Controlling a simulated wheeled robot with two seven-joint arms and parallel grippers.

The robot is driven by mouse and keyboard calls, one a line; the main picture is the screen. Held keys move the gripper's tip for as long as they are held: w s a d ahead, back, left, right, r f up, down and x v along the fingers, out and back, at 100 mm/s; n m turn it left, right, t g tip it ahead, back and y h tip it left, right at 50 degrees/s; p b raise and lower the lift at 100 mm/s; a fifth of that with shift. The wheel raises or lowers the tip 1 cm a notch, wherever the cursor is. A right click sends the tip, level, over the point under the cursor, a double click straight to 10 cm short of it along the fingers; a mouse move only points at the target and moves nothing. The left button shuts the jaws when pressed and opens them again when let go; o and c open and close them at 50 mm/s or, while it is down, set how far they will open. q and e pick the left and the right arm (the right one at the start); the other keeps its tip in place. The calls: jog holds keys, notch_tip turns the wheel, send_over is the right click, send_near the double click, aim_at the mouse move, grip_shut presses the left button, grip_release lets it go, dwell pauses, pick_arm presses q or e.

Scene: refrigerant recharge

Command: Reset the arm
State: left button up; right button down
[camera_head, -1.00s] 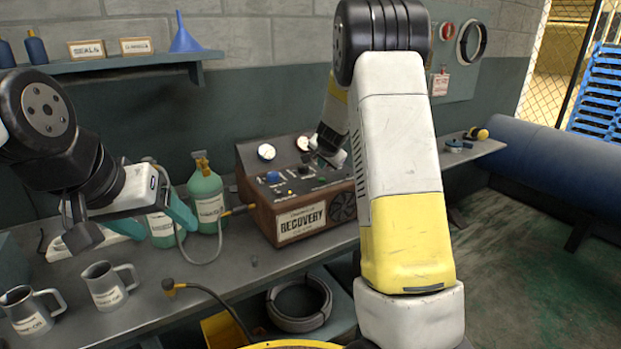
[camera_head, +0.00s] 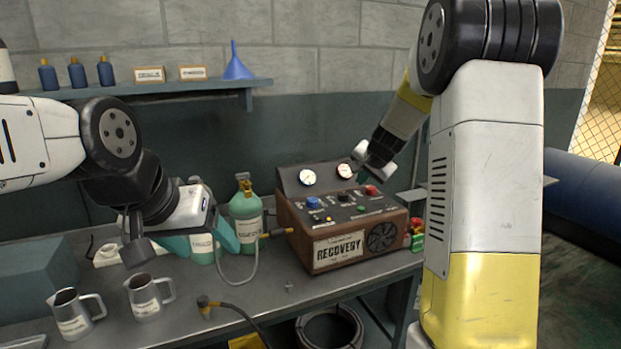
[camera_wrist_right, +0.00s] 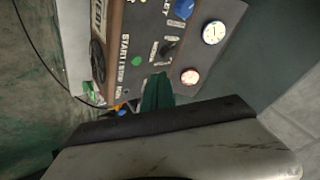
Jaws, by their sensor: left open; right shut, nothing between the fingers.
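My right gripper is shut and empty; its teal fingers (camera_wrist_right: 157,92) show in the right wrist view, pointing toward the recovery machine's panel (camera_wrist_right: 150,45). In the head view, the right wrist hangs behind and above the top right of the recovery machine (camera_head: 340,247), and its fingertips are hard to make out. My left gripper (camera_head: 212,248) is open, its teal fingers in front of the green cylinders (camera_head: 246,208). I cannot tell whether it touches them. The left gripper appears empty. My right arm covers much of the right side of the head view.
Two metal mugs, a left one (camera_head: 75,318) and a right one (camera_head: 146,298), stand on the bench front. A hose with a brass end (camera_head: 207,304) lies near the edge. A shelf (camera_head: 150,88) holds bottles, signs and a blue funnel (camera_head: 237,62). A blue tank (camera_head: 590,195) is at right.

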jog(key=s+a+r+n+g+y, duration=0.1)
jog(key=s+a+r+n, duration=0.2)
jog(key=s, duration=0.6)
jog(key=s+a+r+n+y, duration=0.2)
jog(key=s+r, duration=0.2)
jog(key=s, duration=0.5)
jog(key=s+f+n+g+h, duration=0.1)
jog(key=s+n, duration=0.3)
jog(key=s, duration=1.4)
jog(key=shift+s+a+f, duration=0.2)
jog(key=shift+a+f, duration=0.05)
jog(key=shift+a, duration=0.15)
